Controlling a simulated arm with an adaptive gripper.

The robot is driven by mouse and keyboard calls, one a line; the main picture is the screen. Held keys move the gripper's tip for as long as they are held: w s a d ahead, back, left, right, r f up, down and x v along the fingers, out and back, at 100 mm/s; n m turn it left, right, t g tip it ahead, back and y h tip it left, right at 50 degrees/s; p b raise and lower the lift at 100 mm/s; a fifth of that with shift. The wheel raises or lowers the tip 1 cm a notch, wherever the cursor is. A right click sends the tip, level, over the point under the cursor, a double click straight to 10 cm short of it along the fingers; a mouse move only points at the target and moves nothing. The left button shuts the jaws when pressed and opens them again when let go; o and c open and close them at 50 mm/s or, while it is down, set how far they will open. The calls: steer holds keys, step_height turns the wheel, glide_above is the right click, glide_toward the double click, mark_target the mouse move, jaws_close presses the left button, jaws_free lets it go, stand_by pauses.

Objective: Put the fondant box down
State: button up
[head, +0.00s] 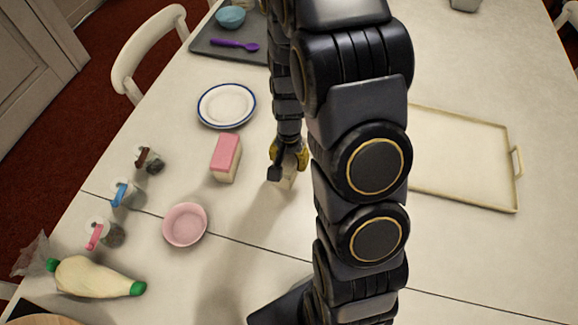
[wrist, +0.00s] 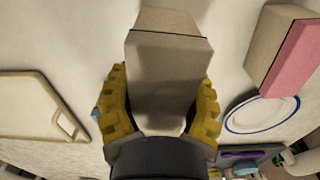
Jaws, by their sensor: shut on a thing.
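My gripper (head: 288,163) is over the table between the pink-topped box and my own arm links. In the wrist view its yellow fingers (wrist: 161,80) are shut on both sides of a plain beige box, which I take as the fondant box (wrist: 165,65). The box has a tan end face and points away from the palm.
A pink-topped cream box (head: 226,158) stands just left of my gripper, with a blue-rimmed plate (head: 227,105) behind it. A pink bowl (head: 185,225) is front left. Small coloured-handled items and a piping bag (head: 95,277) lie farther left. A cream tray (head: 413,187) lies right.

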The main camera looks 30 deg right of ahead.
steer(key=shift+r, duration=2.35)
steer(key=shift+d, duration=0.1)
